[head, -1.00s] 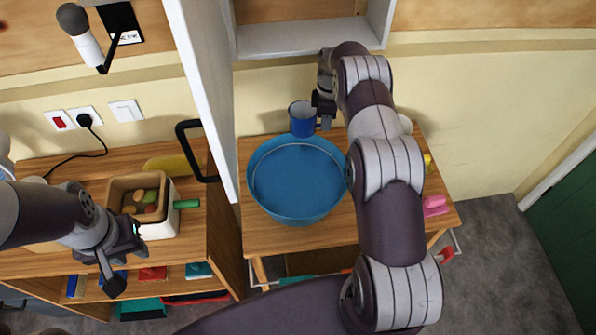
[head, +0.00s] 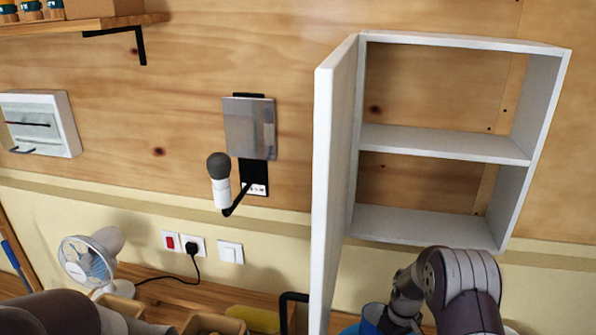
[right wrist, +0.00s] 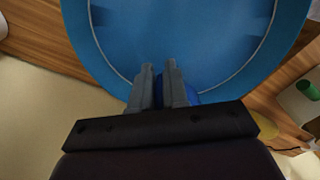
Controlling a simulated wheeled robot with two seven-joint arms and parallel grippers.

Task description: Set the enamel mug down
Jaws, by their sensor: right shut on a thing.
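The blue enamel mug (head: 373,315) shows at the bottom edge of the head view, below the open wall cabinet. My right gripper (head: 393,318) is shut on it, at the mug's right side. A large blue basin (right wrist: 110,40) lies beyond the fingers in that view. Whether the mug touches anything below is hidden. My left arm enters at the lower left of the head view, with its gripper out of sight.
The white wall cabinet (head: 440,139) has empty shelves and its door (head: 332,180) swung out. A microphone-like object (head: 219,180) hangs on the wall. A fan (head: 90,262) stands at left. Wooden table surface (right wrist: 270,85) shows beside the basin.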

